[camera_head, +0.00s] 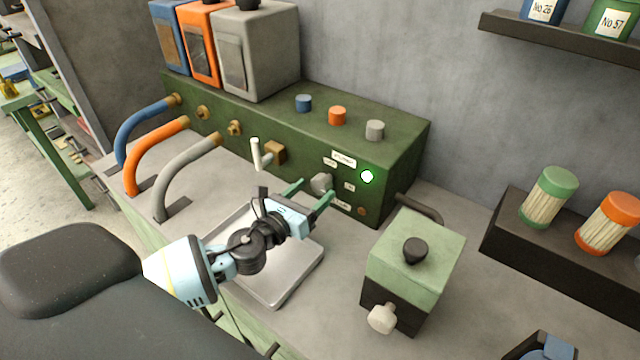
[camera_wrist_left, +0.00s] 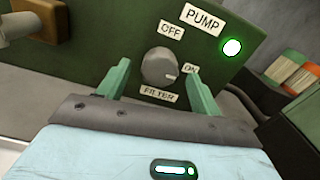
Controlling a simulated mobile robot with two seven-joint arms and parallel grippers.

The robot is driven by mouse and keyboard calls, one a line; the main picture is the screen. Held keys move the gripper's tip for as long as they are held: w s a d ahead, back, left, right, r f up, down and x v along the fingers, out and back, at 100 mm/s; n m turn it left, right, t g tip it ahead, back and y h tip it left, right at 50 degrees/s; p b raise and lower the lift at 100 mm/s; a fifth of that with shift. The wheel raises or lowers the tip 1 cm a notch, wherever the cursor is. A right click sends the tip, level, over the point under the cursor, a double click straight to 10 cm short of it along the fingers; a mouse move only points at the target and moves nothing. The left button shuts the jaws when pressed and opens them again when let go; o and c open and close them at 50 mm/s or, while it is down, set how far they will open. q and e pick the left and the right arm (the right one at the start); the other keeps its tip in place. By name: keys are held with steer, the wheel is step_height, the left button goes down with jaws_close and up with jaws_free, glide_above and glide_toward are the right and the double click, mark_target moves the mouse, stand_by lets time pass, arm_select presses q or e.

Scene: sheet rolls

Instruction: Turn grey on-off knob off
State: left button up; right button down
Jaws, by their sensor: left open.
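The grey on-off knob (camera_head: 321,184) is on the front of the green pump box (camera_head: 395,165). In the left wrist view, the knob (camera_wrist_left: 157,66) sits among labels reading OFF, ON and FILTER, under a PUMP label. A pale mark on its lower right side points toward ON. The indicator light (camera_head: 367,176) near it glows white-green. My left gripper (camera_head: 314,191) is open in front of the knob. In the wrist view its two green fingers (camera_wrist_left: 158,80) stand on either side of the knob; I cannot tell whether they touch it. My right gripper is not in view.
A metal tray (camera_head: 285,283) lies beneath my left arm. A spout with a lever (camera_head: 262,154) sticks out left of the knob. A green-topped box (camera_head: 413,254) stands to the right. Blue, orange and grey hoses (camera_head: 172,183) are at left.

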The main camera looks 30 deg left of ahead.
mark_target(318, 188)
arm_select(q)
steer(key=shift+w+d, duration=0.15)
steer(key=shift+w, duration=0.75)
steer(key=shift+w+d, duration=0.1)
steer(key=shift+w, duration=0.75)
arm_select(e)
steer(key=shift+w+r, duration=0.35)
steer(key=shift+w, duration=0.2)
arm_select(q)
steer(key=shift+c, duration=0.4)
steer(key=c, duration=0.9)
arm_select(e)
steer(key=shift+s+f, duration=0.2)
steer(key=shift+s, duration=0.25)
